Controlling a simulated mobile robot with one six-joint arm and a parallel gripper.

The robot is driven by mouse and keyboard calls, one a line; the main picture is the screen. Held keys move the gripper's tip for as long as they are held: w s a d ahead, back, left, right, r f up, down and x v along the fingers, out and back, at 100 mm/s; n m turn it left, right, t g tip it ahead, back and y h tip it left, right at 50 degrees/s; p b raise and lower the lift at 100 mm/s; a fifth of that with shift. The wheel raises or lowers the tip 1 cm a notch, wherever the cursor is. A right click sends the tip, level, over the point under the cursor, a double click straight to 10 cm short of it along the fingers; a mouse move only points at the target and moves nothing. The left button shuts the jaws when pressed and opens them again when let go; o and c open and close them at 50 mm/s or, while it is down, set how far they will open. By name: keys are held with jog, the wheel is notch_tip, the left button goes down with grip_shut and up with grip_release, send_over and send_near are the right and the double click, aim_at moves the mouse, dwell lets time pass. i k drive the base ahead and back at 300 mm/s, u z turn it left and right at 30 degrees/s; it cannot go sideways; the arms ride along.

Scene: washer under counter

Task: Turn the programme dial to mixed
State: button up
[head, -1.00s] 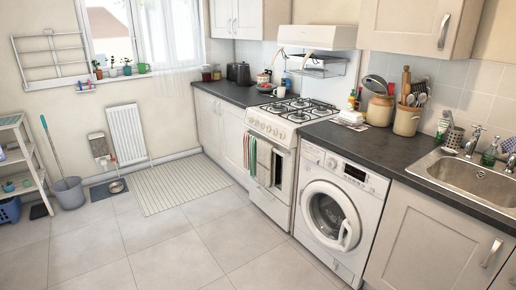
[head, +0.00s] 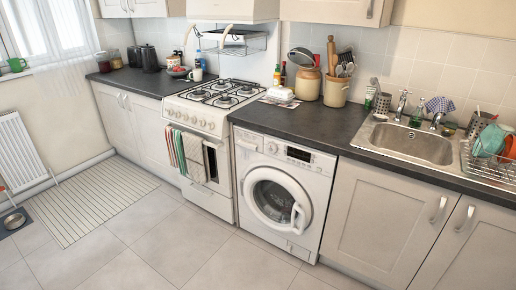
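The white washing machine (head: 281,195) stands under the dark counter, between the cooker and a cupboard. Its programme dial (head: 272,148) is a small round knob on the upper front panel, left of a dark display (head: 299,154). The dial's markings and pointer are too small to read. The round door (head: 276,198) is closed, with a pale handle on its right side. My gripper is not in view.
The white cooker (head: 211,141) with towels (head: 189,155) on its front stands left of the washer. Cupboards and a sink (head: 412,143) are to the right. The tiled floor (head: 190,250) in front is clear. A striped mat (head: 94,203) lies at the left.

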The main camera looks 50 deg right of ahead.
aim_at(272, 148)
jog(key=u, duration=0.1)
jog(key=i, duration=1.1)
jog(key=u, duration=0.1)
